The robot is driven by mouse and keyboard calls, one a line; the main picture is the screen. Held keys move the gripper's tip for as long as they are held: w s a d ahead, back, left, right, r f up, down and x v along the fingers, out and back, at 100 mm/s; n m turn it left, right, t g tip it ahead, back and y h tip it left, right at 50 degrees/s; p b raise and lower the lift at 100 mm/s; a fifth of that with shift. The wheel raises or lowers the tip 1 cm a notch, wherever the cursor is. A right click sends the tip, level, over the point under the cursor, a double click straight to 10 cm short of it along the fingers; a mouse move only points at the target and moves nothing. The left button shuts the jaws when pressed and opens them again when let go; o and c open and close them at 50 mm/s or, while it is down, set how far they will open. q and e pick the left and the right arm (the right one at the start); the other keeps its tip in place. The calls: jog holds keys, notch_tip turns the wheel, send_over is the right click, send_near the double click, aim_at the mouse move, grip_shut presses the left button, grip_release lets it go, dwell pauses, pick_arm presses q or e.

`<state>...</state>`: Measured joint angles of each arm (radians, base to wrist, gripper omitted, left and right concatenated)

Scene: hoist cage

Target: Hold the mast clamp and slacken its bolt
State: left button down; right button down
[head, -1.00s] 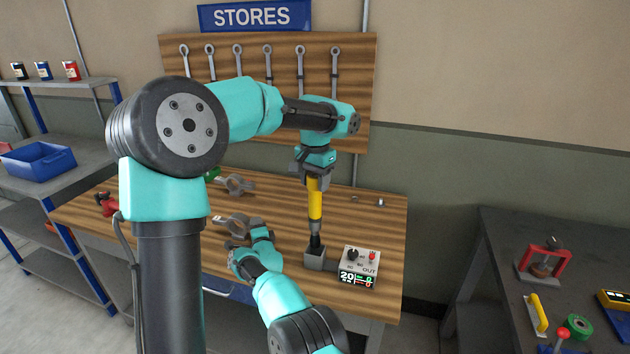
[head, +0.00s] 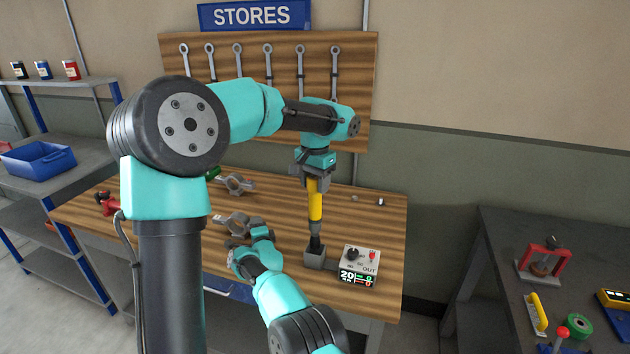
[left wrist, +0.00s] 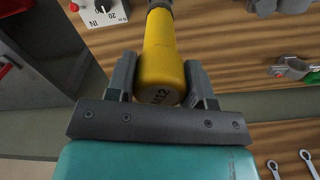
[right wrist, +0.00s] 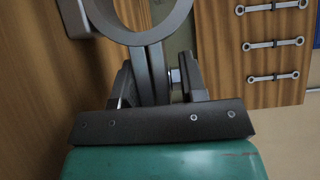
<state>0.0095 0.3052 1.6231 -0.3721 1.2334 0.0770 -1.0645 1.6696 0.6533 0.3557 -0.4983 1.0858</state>
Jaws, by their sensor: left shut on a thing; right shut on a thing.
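My left gripper (head: 316,180) is shut on the upper end of an upright yellow driver (head: 315,205). In the left wrist view the driver (left wrist: 164,60) is marked M12 and sits between both fingers. Its dark lower end stands in a small grey block (head: 315,258) on the bench. My right gripper (head: 240,246) is shut on a grey clamp (head: 233,222) at the bench's middle. In the right wrist view the clamp's ring (right wrist: 140,35) is above and its paired ears lie between the fingers. A bolt end (right wrist: 175,77) shows beside the ears.
A control box (head: 360,264) with black knob, red button and a display reading 20 stands right of the block. A second grey clamp (head: 236,184) lies farther back. Spanners hang on the board (head: 350,110). A red vise-like item (head: 107,204) is at the bench's left.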

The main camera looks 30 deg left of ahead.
pick_arm(q)
jog(key=shift+f, duration=3.35)
jog(key=shift+c, duration=2.1)
grip_release()
notch_tip(320, 180, up, 12)
notch_tip(320, 180, up, 7)
send_over(315, 202)
jog(key=w+a, duration=0.1)
jog(key=w, duration=0.1)
jog(key=shift+s, duration=0.2)
jog(key=shift+r, duration=0.1)
notch_tip(315, 202, up, 10)
